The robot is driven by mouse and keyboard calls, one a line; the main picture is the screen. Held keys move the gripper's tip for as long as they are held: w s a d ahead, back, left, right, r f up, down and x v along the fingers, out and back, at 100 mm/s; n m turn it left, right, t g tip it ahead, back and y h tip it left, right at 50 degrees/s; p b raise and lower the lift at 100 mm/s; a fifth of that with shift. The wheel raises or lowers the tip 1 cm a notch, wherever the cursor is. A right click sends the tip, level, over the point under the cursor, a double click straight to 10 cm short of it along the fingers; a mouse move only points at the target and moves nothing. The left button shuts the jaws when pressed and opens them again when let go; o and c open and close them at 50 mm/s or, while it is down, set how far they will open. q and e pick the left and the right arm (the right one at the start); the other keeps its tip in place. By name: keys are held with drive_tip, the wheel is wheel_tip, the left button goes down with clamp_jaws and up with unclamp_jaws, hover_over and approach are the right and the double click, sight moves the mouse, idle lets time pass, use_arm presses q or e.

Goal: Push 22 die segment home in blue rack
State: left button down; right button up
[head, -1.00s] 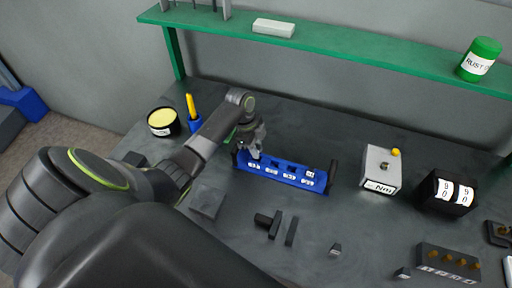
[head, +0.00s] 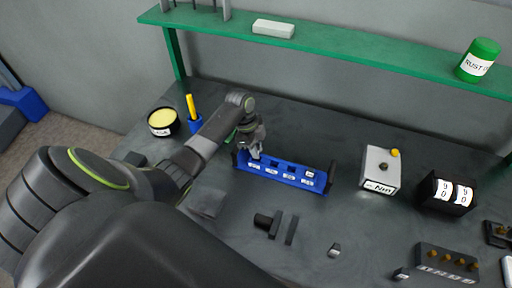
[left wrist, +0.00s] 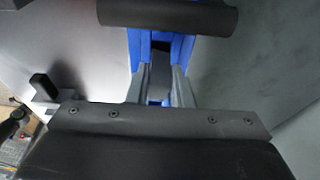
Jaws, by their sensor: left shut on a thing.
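The blue rack (head: 284,181) lies on the dark bench in the middle of the head view, with a row of pockets and white labels along its front. The labels are too small to read. My left gripper (head: 255,155) is over the rack's left end, pointing down. In the left wrist view its fingers (left wrist: 160,92) are shut on a dark grey die segment (left wrist: 160,74), over the blue rack (left wrist: 137,48). How deep the segment sits is hidden. A small grey segment (head: 309,173) shows in the rack's right end. My right gripper is not in view.
Right of the rack stand a grey box (head: 381,168) with a yellow knob and a black counter box (head: 446,192). Loose small grey blocks (head: 334,250) and dark bars (head: 291,230) lie in front. A yellow-topped tin (head: 163,121) and blue cup (head: 195,124) stand left.

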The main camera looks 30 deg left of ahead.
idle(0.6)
use_arm(q)
drive_tip(key=shift+f+b, duration=0.55)
drive_tip(key=shift+f, duration=0.65)
drive_tip(key=c, duration=1.2)
unclamp_jaws()
drive_tip(key=b+v, duration=0.3)
drive_tip(key=v, duration=1.4)
drive_tip(key=shift+r, duration=0.15)
